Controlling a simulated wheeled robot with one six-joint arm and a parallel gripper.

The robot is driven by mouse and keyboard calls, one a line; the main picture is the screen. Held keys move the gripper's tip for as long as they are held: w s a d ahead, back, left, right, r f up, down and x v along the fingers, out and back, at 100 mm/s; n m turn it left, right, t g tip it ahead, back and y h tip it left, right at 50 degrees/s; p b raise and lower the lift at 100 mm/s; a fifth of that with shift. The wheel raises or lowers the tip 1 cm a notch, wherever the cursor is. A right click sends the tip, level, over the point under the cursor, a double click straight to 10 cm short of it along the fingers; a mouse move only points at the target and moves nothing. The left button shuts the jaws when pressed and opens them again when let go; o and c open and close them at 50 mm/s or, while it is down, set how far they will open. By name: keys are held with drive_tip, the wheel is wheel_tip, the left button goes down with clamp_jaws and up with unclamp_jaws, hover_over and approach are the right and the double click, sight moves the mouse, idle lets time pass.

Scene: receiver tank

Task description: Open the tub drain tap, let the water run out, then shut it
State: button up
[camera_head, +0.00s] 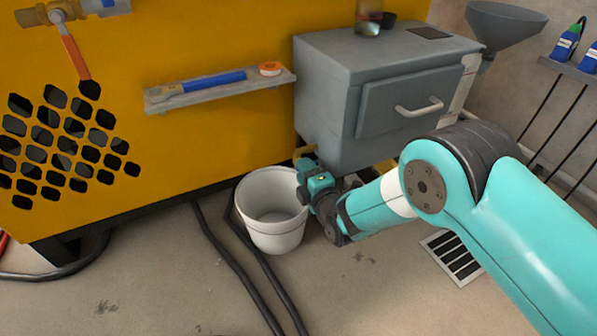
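A white tub (272,235) stands upright on the floor in front of the yellow machine, and its visible inside looks empty. My gripper (306,172) is at the tub's upper right rim, just under the grey cabinet's lower left corner. Its fingers are small and partly hidden, so I cannot tell whether they are open or shut. A brass valve (58,13) with an orange lever (74,57) hanging down is at the upper left.
The yellow machine (215,135) carries a shelf (225,92) with a blue tool. The grey cabinet (335,110) has a handled drawer (402,105). Black hoses (235,262) cross the floor left of the tub. A floor grate (455,258) lies at right. The front floor is largely clear.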

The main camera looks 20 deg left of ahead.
drive_tip(key=shift+d, duration=0.1)
drive_tip(key=shift+c, duration=0.4)
clamp_jaws()
drive_tip(key=shift+m, duration=0.3)
drive_tip(key=shift+r+m+p, duration=0.1)
drive_tip(key=shift+m+p, duration=1.4)
drive_tip(key=shift+m, duration=1.8)
drive_tip(key=shift+a, duration=0.2)
drive_tip(key=shift+o, duration=0.4)
unclamp_jaws()
drive_tip(key=shift+s, duration=0.1)
drive_tip(key=shift+d, duration=0.1)
